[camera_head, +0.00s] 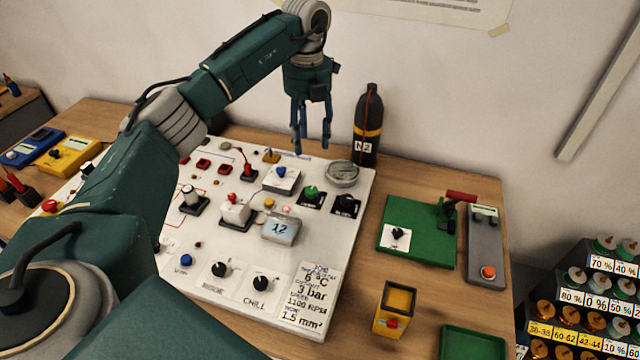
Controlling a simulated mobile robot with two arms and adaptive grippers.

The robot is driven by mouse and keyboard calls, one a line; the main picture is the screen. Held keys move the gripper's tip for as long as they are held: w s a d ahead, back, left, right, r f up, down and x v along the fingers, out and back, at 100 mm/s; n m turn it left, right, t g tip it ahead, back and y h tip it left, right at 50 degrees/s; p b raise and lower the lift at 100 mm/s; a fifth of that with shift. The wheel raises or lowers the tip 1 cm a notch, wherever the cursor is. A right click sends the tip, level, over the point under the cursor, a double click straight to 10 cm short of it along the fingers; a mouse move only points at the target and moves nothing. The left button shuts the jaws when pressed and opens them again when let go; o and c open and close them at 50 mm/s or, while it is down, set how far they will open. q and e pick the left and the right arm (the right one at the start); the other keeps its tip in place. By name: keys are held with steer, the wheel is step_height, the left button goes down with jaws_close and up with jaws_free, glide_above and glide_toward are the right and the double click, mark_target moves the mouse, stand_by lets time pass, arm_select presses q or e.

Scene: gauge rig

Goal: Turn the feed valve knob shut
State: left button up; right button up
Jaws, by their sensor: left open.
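A white gauge panel (336,240) lies on the table with several knobs. A green knob (311,191) on a black plate sits near its back right, with a black knob (347,202) beside it. Their labels are too small to read, and I cannot tell which knob is the feed valve. My left gripper (312,145) is open and empty, pointing down above the panel's back edge, apart from the knobs. My left arm hides much of the panel's left side. My right gripper is not in view.
A black N2 bottle (369,120) stands behind the panel's back right corner. A green board (425,245) with a red-handled clamp (460,197), a grey box (486,250), a yellow box (394,308) and a green tray (473,344) stand to the right.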

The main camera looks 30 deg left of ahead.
arm_select(q)
steer(key=b, duration=0.4)
glide_above(311, 190)
step_height(311, 190, down, 5)
step_height(311, 190, down, 11)
steer(key=shift+w+r+p, duration=0.1)
steer(key=shift+p, duration=0.3)
steer(key=shift+f, duration=0.65)
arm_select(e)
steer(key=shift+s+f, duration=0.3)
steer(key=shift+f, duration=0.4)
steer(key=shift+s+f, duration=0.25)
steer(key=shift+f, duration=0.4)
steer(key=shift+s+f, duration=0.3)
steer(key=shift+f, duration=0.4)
arm_select(q)
steer(key=c, duration=1.2)
